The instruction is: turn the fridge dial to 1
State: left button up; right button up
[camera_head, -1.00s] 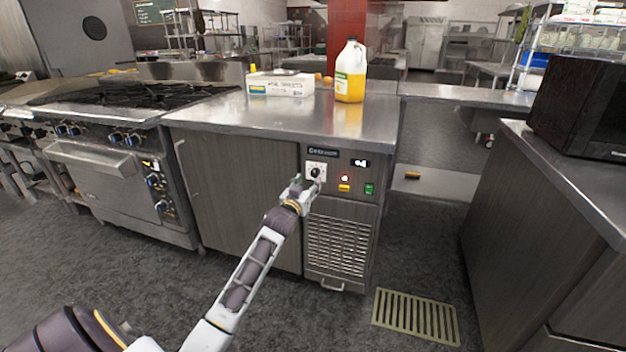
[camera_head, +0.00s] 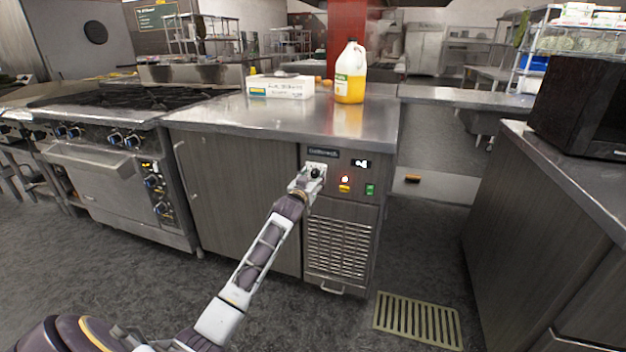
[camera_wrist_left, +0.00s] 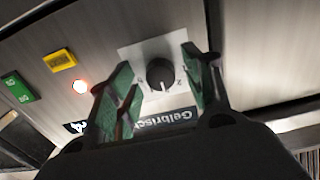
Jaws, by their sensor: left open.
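The fridge dial (camera_wrist_left: 160,74) is a round black knob on a white plate with small printed marks. It sits on the control panel of the under-counter fridge (camera_head: 340,205). In the wrist view the panel appears upside down. My left gripper (camera_wrist_left: 163,88) is open, with one green-padded finger on each side of the dial; I cannot tell whether either touches it. In the head view my left gripper (camera_head: 312,174) is at the panel and partly covers the dial. The number the dial points to is too small to read. My right gripper is not in view.
Beside the dial are a lit red lamp (camera_wrist_left: 80,86), a yellow switch (camera_wrist_left: 59,60), a green switch (camera_wrist_left: 18,87) and a small display (camera_head: 361,163). A juice jug (camera_head: 350,80) and a white box (camera_head: 281,87) stand on the counter above. Open floor lies in front.

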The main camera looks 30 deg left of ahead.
pick_arm(q)
jog(key=c, duration=0.9)
jog(key=shift+c, duration=0.7)
jog(key=shift+p, duration=0.3)
